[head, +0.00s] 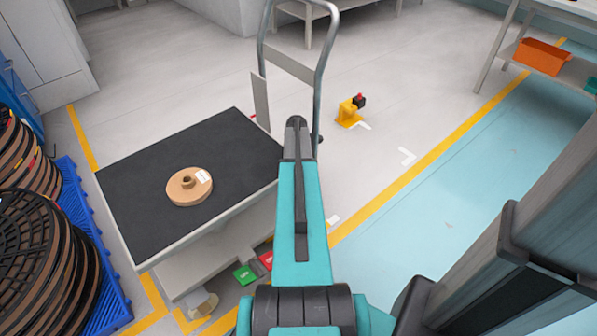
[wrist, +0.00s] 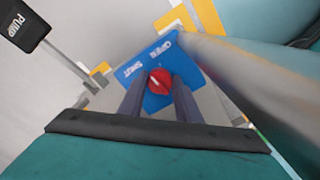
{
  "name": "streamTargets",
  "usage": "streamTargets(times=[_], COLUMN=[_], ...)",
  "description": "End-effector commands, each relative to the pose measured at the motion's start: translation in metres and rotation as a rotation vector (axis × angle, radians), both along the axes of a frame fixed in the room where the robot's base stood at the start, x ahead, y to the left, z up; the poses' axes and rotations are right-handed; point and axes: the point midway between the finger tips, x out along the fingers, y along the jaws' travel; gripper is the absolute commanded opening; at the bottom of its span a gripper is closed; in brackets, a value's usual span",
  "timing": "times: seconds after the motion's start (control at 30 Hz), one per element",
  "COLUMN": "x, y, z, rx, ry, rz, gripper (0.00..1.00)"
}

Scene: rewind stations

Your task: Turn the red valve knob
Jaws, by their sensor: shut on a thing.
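The red valve knob (wrist: 159,80) shows in the wrist view, round with a pale line across its face. It sits on a blue plate (wrist: 194,71) marked OPEN and SHUT, and the pale line slants towards the upper left. My gripper (wrist: 159,86) has its two dark fingers on either side of the knob and is shut on it. In the head view my teal arm reaches away from me, and its far end hides the gripper; the knob and its plate do not show there.
A dark-topped table (head: 130,190) with a brown roll (head: 185,193) stands left of my arm. A metal handle frame (head: 323,75) rises beyond the arm. A black PUMP sign (wrist: 20,25) shows at upper left in the wrist view.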

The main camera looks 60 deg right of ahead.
Motion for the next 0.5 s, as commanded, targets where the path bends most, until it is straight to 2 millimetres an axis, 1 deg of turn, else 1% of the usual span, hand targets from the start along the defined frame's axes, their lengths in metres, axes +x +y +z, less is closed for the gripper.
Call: streamTargets(times=[0.03, 0.07, 0.1, 0.17, 0.2, 0.5], x=[0.0033, 0.0033, 0.0033, 0.0033, 0.0030, 0.0013], y=[0.0068, 0.0068, 0.0068, 0.0064, 0.0059, 0.0027], z=[-0.0007, -0.0007, -0.0007, -0.0007, -0.0006, 0.0001], rx=[0.015, 0.015, 0.015, 0.014, 0.014, 0.008], ry=[-0.004, -0.004, -0.004, -0.005, -0.004, -0.004], rz=[0.002, 0.002, 0.003, 0.003, 0.002, 0.000], gripper=[0.08, 0.08, 0.32, 0.42, 0.49, 0.49])
